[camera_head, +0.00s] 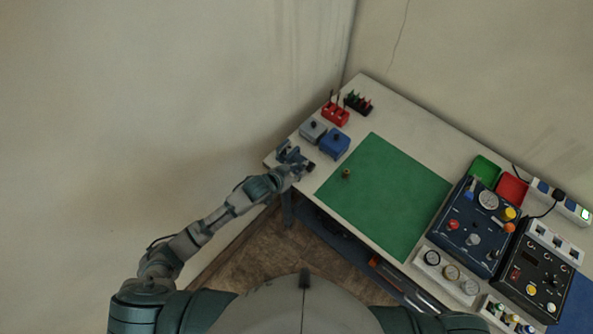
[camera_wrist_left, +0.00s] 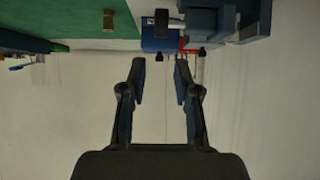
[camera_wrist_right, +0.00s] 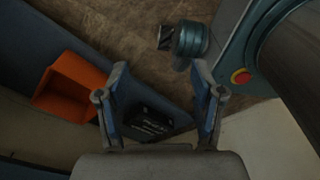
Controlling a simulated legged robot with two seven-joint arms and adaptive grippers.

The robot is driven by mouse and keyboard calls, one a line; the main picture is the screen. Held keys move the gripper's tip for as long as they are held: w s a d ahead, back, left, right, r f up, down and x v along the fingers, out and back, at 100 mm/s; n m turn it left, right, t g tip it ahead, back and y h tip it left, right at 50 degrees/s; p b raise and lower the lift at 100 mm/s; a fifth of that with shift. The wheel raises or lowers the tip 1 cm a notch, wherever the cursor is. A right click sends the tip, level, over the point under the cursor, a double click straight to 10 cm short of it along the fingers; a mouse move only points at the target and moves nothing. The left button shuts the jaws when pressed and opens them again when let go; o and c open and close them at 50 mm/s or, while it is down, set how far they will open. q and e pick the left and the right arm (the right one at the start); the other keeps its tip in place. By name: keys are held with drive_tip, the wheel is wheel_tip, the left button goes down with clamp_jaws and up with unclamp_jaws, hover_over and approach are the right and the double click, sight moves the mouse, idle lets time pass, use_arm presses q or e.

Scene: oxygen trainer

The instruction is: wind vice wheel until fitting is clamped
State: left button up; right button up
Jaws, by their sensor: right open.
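A blue-grey vice (camera_head: 288,151) stands at the left corner of the bench. My left gripper (camera_head: 300,169) is beside the vice in the head view. In the left wrist view my left gripper (camera_wrist_left: 160,66) is open, with nothing between its fingers. A small brass-brown fitting (camera_head: 346,174) stands on the green mat, apart from the vice. My right gripper (camera_wrist_right: 160,72) is open and empty, low beside the bench.
The green mat (camera_head: 395,200) is mostly clear. Grey and blue boxes (camera_head: 334,143) and a red rack (camera_head: 335,114) stand behind the vice. Control panels (camera_head: 475,225) and green and red trays (camera_head: 485,170) fill the right side. An orange bin (camera_wrist_right: 72,88) shows in the right wrist view.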

use_arm(q)
drive_tip(key=shift+d, duration=0.1)
drive_tip(key=t+h+b, duration=0.4)
drive_tip(key=t+b, duration=0.2)
drive_tip(key=b, duration=0.8)
approach(308, 169)
drive_tip(key=x, duration=1.1)
drive_tip(key=shift+w+d, duration=0.25)
drive_tip(key=shift+w, duration=0.15)
clamp_jaws()
